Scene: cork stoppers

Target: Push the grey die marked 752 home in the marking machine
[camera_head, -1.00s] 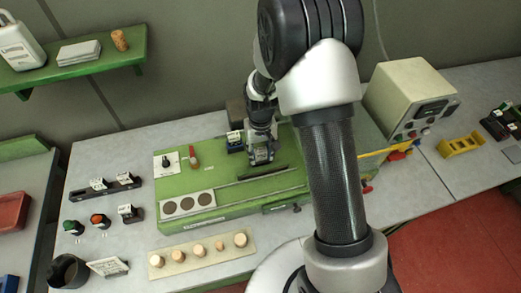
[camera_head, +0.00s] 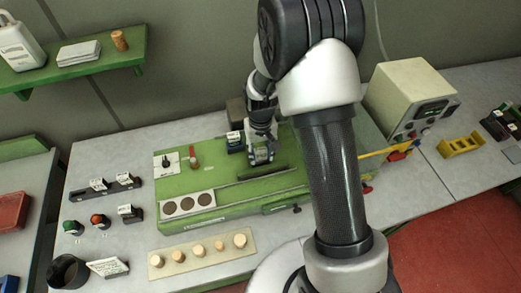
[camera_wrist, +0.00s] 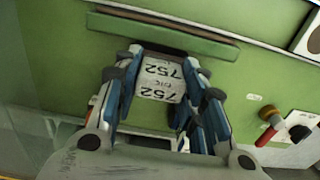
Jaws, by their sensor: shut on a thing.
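The grey die marked 752 (camera_wrist: 160,78) is between the fingers of my gripper (camera_wrist: 158,72) in the wrist view, and its number shows on two faces. My gripper is shut on it. In the head view my gripper (camera_head: 262,157) points down over the green marking machine (camera_head: 215,170), just behind a dark slot on its top. The die cannot be made out in the head view. In the wrist view a green rail with a dark edge (camera_wrist: 165,35) lies just beyond the die. I cannot tell whether the die touches the machine.
A red-handled lever (camera_head: 193,158) and a black knob (camera_head: 166,161) stand on the machine. A board with several corks (camera_head: 200,248) lies in front. A dark block with a label (camera_head: 235,142) stands left of my gripper. A beige box (camera_head: 410,100) stands right.

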